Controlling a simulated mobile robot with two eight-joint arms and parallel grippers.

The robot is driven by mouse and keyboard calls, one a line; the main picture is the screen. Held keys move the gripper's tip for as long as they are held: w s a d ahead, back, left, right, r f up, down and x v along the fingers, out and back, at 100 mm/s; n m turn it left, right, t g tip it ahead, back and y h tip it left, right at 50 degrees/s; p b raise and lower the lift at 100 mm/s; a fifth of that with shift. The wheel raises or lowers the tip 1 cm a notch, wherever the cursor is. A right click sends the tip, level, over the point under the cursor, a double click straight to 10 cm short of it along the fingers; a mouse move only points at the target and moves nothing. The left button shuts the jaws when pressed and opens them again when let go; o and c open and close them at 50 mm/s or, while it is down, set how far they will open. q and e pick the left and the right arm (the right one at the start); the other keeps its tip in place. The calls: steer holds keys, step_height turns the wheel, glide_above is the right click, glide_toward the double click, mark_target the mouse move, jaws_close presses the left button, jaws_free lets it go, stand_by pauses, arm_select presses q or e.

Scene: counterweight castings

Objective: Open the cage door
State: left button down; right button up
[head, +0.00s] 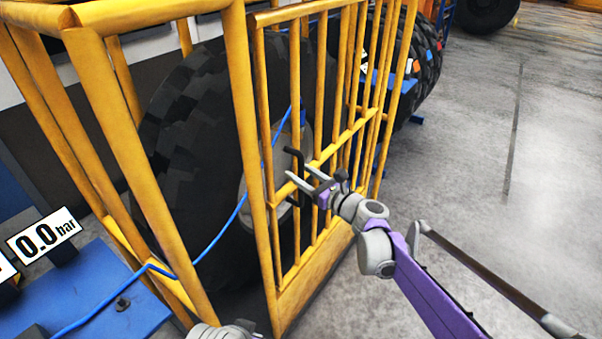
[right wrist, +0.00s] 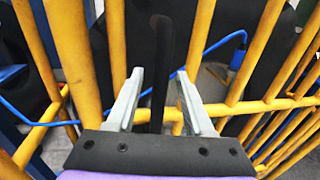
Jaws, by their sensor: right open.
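The cage door (head: 317,160) is a yellow barred panel that stands in line with the cage's yellow corner post (head: 246,120) and looks shut. A black handle (head: 299,160) is on the door near its left edge. My right gripper (head: 302,178) is open at the handle. In the right wrist view the dark handle (right wrist: 162,60) stands upright between the two grey fingers of the gripper (right wrist: 160,92), with gaps on both sides. I cannot tell how far the fingers reach past it. My left gripper's fingers are not visible.
A large black tyre (head: 190,140) stands inside the cage, with a blue hose (head: 235,212) running by it. A gauge display (head: 45,235) reading 0.0 bar is at the lower left, by a blue platform (head: 90,295). The grey floor (head: 500,210) to the right is clear.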

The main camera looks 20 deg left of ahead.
jaws_close()
stand_by(1.4)
